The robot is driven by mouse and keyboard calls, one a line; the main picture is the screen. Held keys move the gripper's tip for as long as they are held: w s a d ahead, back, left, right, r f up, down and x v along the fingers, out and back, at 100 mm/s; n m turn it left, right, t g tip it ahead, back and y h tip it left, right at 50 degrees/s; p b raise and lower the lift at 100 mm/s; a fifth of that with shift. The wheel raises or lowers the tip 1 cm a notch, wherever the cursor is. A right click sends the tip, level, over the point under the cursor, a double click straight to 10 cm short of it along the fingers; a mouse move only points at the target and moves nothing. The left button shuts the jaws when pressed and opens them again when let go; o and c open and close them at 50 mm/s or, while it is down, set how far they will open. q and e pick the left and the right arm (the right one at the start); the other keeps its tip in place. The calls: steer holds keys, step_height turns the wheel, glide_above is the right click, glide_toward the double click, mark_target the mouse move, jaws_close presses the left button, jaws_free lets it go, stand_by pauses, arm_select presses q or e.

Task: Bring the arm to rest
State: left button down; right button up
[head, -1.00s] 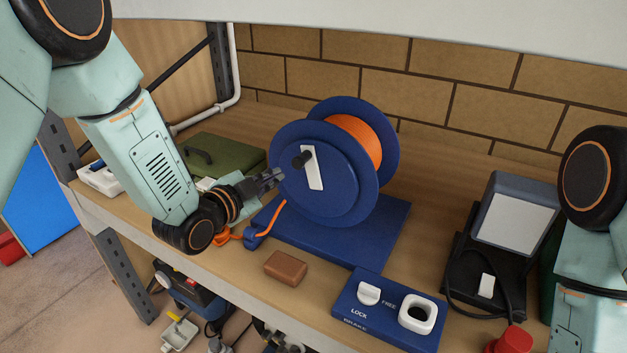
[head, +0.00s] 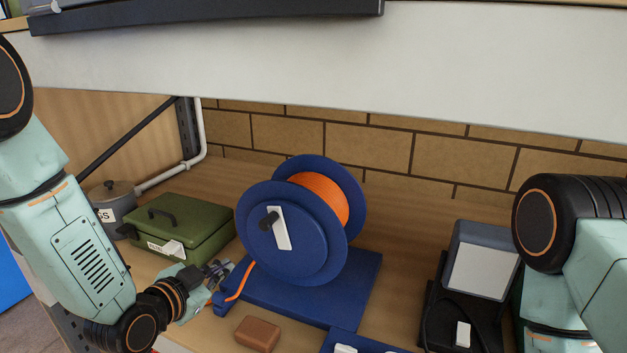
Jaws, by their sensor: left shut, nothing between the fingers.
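My left arm comes in from the left in the head view. Its gripper (head: 218,270) is shut and empty, low over the shelf, in front of the green box and left of the reel's base. The blue reel (head: 290,235) with orange cord (head: 322,196) stands upright on its blue base (head: 335,295). A white crank with a dark knob shows on its near face. My right arm shows at the right edge; its gripper is out of view.
A green box (head: 185,225) and a grey lidded pot (head: 113,205) stand at the left. A brown block (head: 257,334) lies in front of the reel. A dark framed panel (head: 480,270) stands at the right. The pale upper shelf edge (head: 300,60) crosses above.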

arm_select(q)
steer(key=s+a+f+n+g+y+b, duration=0.1)
steer(key=s+f+n+g+b, duration=0.3)
steer(key=s+f+b, duration=0.8)
steer(key=s+f+n+g+y+b, duration=0.3)
steer(key=s+f+g+b, duration=0.6)
steer(key=s+f, duration=1.6)
step_height(320, 180, down, 10)
steer(key=n+b, duration=0.2)
steer(key=b, duration=0.1)
steer(key=shift+s+a+n, duration=0.2)
steer(key=shift+a+n, duration=0.1)
steer(key=shift+a, duration=0.1)
steer(key=shift+w+f, duration=0.1)
steer(key=shift+f, duration=0.05)
